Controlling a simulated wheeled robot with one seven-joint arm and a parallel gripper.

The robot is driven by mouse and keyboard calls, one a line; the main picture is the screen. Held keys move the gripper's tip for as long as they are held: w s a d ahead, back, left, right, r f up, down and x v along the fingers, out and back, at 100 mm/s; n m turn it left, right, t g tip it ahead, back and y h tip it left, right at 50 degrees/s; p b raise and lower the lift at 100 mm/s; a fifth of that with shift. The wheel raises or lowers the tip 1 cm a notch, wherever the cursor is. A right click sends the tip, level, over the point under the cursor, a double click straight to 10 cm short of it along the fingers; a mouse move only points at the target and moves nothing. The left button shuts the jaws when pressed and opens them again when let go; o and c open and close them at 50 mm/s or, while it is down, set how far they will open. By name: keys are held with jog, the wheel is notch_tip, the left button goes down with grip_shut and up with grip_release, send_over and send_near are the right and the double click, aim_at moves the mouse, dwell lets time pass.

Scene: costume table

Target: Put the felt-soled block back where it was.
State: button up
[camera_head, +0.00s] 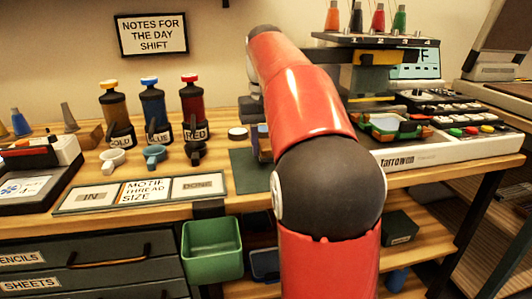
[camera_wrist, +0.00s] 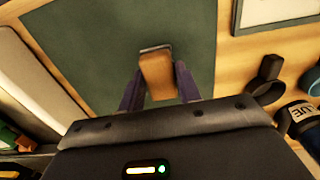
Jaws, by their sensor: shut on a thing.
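The block (camera_wrist: 157,75) is tan-brown with a dark grey layer along its far edge in the wrist view. My gripper (camera_wrist: 158,88) is shut on it, with one dark finger on each side. The block is over the dark green mat (camera_wrist: 80,50); I cannot tell whether it touches the mat. In the head view the mat (camera_head: 243,172) lies on the table right of the motif board. My red arm hides most of the gripper and block there.
Gold (camera_head: 117,115), blue (camera_head: 153,108) and red (camera_head: 192,105) dispensers stand left of the mat, with small cups before them. The motif board (camera_head: 140,191) lies in front. The white embroidery machine (camera_head: 455,147) stands right. A green bin (camera_head: 212,250) hangs below the table edge.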

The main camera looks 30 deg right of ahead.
aim_at(264, 144)
jog(key=shift+f+p, duration=0.35)
jog(key=shift+f, duration=0.35)
jog(key=shift+f, duration=0.3)
jog(key=o, duration=0.9)
jog(key=shift+o, duration=0.2)
jog(key=shift+f+b, duration=0.1)
jog(key=shift+b, duration=0.4)
jog(key=r+p, duration=0.1)
jog(key=r, duration=0.4)
jog(key=r+p, duration=0.1)
jog(key=r, duration=0.2)
jog(key=shift+a+r+p, duration=0.1)
jog(key=shift+a+p, duration=0.15)
jog(key=shift+p, duration=0.05)
